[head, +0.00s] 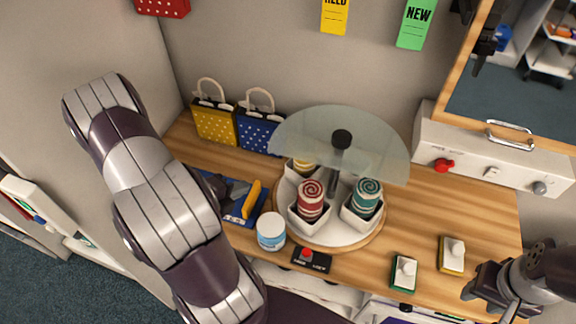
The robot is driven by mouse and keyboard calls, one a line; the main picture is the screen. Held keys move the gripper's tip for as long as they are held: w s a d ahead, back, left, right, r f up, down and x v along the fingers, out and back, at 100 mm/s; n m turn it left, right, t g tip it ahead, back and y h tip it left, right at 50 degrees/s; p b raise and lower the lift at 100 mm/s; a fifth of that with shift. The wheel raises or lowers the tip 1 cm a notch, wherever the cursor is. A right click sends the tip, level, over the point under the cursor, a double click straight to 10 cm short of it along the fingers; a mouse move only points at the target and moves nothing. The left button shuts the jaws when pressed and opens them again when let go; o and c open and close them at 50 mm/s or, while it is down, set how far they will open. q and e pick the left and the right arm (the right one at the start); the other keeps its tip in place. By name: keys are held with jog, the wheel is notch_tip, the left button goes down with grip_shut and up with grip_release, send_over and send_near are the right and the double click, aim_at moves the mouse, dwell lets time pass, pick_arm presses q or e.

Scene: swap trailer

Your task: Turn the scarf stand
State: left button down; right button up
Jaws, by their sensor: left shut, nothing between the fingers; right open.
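The scarf stand is a round wooden turntable (328,238) with a white top, a black-knobbed centre post (341,140) and a clear curved pane (382,155). White bins on it hold a red striped roll (311,195) and a teal striped roll (366,194) at the front. A yellow roll (303,165) shows partly behind them. My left gripper (236,189) shows only as dark parts past my arm, shut and empty, left of the stand over a blue holder. My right gripper (490,288) is open at the lower right, apart from the stand.
A white jar (271,231) and a red-buttoned black box (311,258) stand close to the stand's front. The blue holder (243,214) has a yellow handle. Yellow (215,125) and blue (258,133) bags stand behind. Green (404,273) and yellow (452,254) blocks sit right. The counter right of the stand (435,210) is clear.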

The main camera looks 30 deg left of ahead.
pick_arm(q)
jog(key=shift+w+f, duration=0.15)
jog(key=shift+w, duration=0.05)
jog(key=p, duration=0.2)
send_near(284, 167)
notch_tip(284, 167, down, 3)
jog(key=w, duration=0.2)
jog(key=w+p, duration=0.1)
jog(key=w, duration=0.1)
jog(key=shift+w+d, duration=0.2)
jog(key=shift+d, duration=0.15)
jog(key=shift+w+d, duration=0.15)
jog(key=shift+w, duration=0.3)
jog(key=shift+f, duration=0.1)
jog(key=shift+w, duration=0.1)
